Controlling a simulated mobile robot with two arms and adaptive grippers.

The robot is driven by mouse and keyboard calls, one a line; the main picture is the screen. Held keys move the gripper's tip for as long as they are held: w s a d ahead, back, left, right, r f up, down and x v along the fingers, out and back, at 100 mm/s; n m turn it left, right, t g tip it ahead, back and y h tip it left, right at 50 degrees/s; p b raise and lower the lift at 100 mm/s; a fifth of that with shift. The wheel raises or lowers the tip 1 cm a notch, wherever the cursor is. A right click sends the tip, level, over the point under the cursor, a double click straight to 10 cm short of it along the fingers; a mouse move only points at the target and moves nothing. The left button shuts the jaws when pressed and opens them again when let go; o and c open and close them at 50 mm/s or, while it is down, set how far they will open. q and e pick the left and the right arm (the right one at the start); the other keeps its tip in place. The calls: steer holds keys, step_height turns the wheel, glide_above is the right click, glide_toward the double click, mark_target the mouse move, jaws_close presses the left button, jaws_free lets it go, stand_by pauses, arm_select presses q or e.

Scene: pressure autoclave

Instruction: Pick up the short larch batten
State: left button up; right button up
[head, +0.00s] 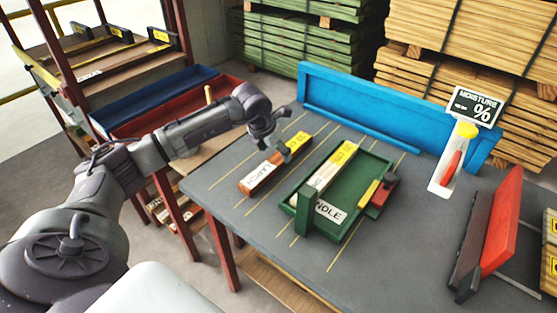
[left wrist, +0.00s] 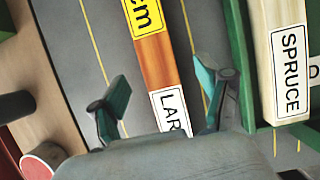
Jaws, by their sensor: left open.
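The short larch batten (head: 259,180) is an orange-brown bar with a white "LARCH" label and a yellow "cm" label. It lies on the grey table, left of the green tray. My left gripper (head: 277,148) is open just above the batten's far part. In the left wrist view the batten (left wrist: 155,58) runs between the two spread teal fingertips (left wrist: 160,88), and nothing is gripped. Part of the batten is hidden by the gripper body. My right gripper is not in view.
The green tray (head: 350,215) holds a pale spruce batten (head: 328,172), close to the larch batten's right. A blue fence (head: 400,112) runs along the table's back. A moisture sign (head: 474,106) and a red-and-black piece (head: 492,230) stand to the right. Bare table lies in front.

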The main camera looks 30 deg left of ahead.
mark_target(278, 158)
arm_select(q)
steer(key=x, duration=0.4)
steer(key=shift+s+a, duration=0.1)
steer(key=shift+a, duration=0.05)
steer(key=shift+f, duration=0.15)
steer(key=c, duration=1.4)
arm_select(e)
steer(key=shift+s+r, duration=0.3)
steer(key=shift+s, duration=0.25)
